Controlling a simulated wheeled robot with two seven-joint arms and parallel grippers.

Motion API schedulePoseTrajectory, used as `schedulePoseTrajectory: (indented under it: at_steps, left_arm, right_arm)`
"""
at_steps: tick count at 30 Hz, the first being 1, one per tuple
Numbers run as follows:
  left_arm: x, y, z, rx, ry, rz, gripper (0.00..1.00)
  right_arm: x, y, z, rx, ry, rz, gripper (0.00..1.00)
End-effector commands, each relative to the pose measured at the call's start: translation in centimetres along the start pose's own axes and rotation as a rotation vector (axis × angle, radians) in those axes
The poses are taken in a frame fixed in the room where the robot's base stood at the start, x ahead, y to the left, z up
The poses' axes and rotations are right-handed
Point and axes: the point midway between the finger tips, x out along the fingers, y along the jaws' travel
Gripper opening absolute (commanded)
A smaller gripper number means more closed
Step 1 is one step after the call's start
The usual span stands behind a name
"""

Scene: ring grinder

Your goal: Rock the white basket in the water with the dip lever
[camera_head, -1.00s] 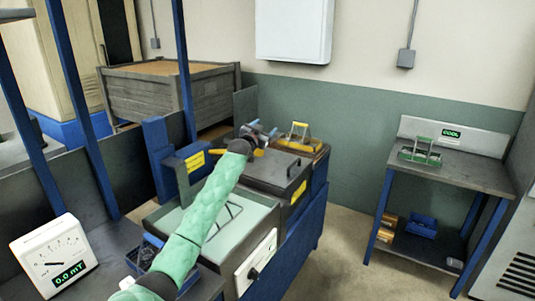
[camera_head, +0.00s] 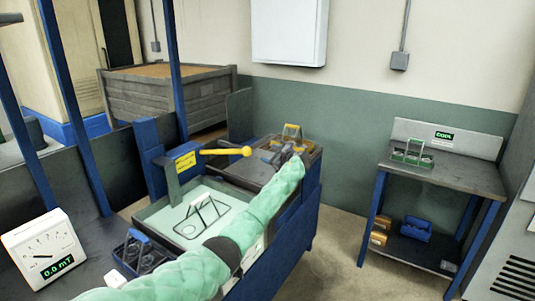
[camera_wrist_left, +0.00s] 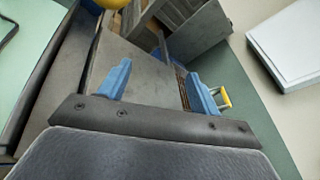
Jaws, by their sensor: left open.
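The dip lever (camera_head: 228,152) is a yellow rod with a ball at its end, reaching right from the blue post behind the tank. The white basket (camera_head: 198,205) sits in the pale green water (camera_head: 172,222), its handle standing up. My left gripper (camera_head: 283,153) is open and empty, to the right of the lever's ball and apart from it. In the left wrist view its two blue fingers (camera_wrist_left: 158,88) are spread over a grey lid. A piece of yellow, likely the lever's ball (camera_wrist_left: 112,3), shows at the top edge. My right gripper is not in view.
A yellow-handled basket (camera_head: 292,134) stands behind my left gripper. A dark basket (camera_head: 142,252) lies left of the tank, near a meter (camera_head: 44,252) reading 0.0 mT. The floor between is clear.

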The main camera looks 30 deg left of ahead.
Motion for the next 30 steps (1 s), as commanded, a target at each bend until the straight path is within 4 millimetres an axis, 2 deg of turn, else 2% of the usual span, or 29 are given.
schedulePoseTrajectory:
  at_steps: [3, 6, 9, 12, 21, 25, 30]
  left_arm:
    - [0.4, 2.8, 2.6, 0.262, -0.173, 0.134, 0.63]
    - [-0.1, 4.2, 4.6, 0.441, -0.264, 0.247, 0.63]
    - [-0.8, 5.3, 5.8, 0.576, -0.293, 0.343, 0.63]
    - [-1.1, 6.0, 6.0, 0.673, -0.276, 0.402, 0.63]
    - [-0.5, 6.2, 6.4, 0.768, -0.256, 0.423, 0.63]
    - [0.8, 6.6, 7.1, 0.766, -0.257, 0.423, 0.63]
    - [2.9, 7.2, 8.0, 0.766, -0.256, 0.422, 0.63]
  right_arm:
    - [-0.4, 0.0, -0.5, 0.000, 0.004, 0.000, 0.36]
    - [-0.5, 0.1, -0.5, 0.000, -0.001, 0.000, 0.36]
    - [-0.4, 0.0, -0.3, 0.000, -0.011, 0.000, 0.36]
    - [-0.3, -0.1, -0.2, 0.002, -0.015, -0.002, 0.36]
    - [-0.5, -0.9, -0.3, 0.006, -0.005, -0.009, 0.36]
    - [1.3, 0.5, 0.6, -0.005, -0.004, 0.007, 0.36]
    - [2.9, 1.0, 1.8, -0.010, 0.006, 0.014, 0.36]
